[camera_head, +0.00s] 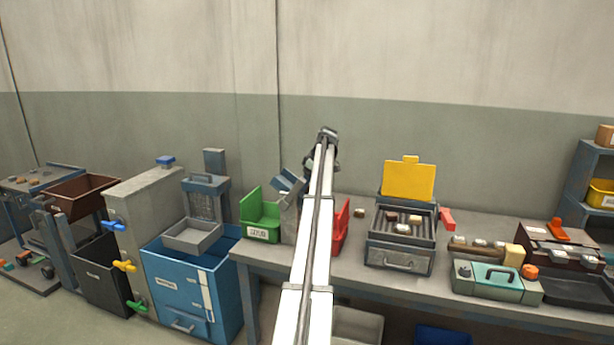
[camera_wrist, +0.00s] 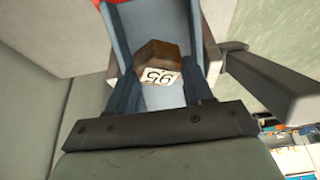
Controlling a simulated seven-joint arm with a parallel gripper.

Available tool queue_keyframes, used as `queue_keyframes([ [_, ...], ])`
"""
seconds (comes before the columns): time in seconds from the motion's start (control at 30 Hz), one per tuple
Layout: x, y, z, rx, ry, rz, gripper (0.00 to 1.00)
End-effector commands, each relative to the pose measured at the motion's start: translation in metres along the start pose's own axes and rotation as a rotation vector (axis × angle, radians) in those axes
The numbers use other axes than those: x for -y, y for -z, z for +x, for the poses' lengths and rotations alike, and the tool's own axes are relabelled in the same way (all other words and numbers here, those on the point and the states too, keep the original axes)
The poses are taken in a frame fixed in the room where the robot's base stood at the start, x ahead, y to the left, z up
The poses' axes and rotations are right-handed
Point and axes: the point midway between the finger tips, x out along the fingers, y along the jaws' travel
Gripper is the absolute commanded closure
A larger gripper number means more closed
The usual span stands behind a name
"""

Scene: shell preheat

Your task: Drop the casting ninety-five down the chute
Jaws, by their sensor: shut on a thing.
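The casting (camera_wrist: 156,58) is a small brown block with a white tag that appears to read 95, turned in the wrist view. My gripper (camera_wrist: 160,88) is shut on it, with one dark blue finger on each side. Behind the casting in the wrist view is the blue-grey trough of the chute (camera_wrist: 118,38). In the head view the chute (camera_head: 287,181) slopes on a grey stand between a green and a red bin. My gripper (camera_head: 325,160) is just right of the chute's top, partly hidden by my arm; the casting cannot be made out there.
The green bin (camera_head: 262,232) stands left of the chute and the red bin (camera_head: 342,228) right of it. A heater with a raised yellow lid (camera_head: 408,182) holds several blocks further right. A teal box (camera_head: 497,284) sits near the bench front. A blue cabinet (camera_head: 180,295) stands left.

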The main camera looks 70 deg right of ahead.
Motion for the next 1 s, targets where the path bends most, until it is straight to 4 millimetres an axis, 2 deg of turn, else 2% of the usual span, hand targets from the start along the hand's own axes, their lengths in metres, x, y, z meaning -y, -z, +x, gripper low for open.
queue_keyframes([
  [0.13,0.0002,-0.0030,0.0070,0.000,0.001,0.000,0.81],
  [0.4,-0.0001,-0.0031,0.0076,0.000,0.000,0.000,0.81],
  [0.43,-0.0001,-0.0030,0.0076,0.000,0.000,0.000,0.46],
  [0.7,-0.0001,-0.0031,0.0075,0.000,0.000,0.000,0.20],
  [1.0,-0.0002,-0.0031,0.0060,0.000,0.000,0.000,0.19],
])
